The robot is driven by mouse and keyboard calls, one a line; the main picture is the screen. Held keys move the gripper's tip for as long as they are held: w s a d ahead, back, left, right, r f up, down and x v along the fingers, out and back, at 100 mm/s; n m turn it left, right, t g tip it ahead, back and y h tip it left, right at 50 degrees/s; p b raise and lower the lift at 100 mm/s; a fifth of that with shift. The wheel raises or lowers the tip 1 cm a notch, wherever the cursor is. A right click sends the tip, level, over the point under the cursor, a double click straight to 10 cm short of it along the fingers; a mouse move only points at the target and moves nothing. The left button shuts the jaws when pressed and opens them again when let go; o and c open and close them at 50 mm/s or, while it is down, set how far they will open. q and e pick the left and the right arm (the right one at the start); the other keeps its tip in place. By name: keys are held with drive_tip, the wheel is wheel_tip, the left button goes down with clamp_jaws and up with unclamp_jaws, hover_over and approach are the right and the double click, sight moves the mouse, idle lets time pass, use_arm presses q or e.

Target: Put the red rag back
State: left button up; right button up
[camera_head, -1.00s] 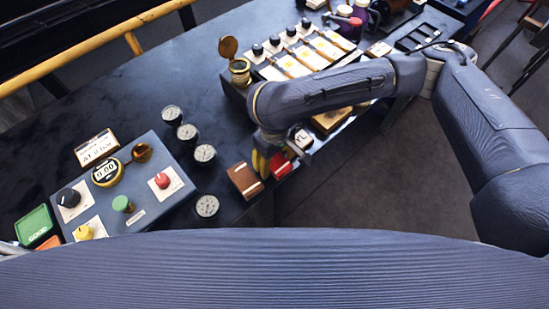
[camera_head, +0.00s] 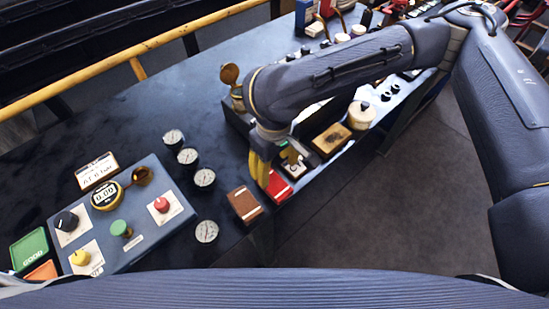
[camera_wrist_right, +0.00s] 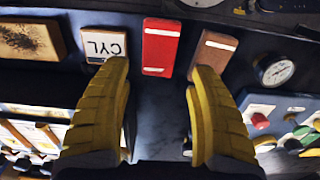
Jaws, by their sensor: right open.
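The red rag (camera_head: 278,187) is a folded red block with white stripes, lying at the front edge of the dark bench. In the right wrist view the red rag (camera_wrist_right: 160,46) lies flat between a CYL block and a brown rag. My right gripper (camera_head: 263,168) is just beside the red rag in the head view, partly hidden by its own arm. In the wrist view the yellow fingers of my right gripper (camera_wrist_right: 160,78) are spread wide, with nothing between them; the red rag is beyond the tips. My left gripper is not in view.
The brown rag (camera_head: 244,204) lies left of the red one. The CYL block (camera_wrist_right: 104,44) and a stained wooden block (camera_head: 331,139) lie on the other side. Several gauges (camera_head: 204,178) and a control panel (camera_head: 150,235) stand to the left. The bench's back middle is clear.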

drive_tip(key=shift+r, duration=1.35)
idle(0.5)
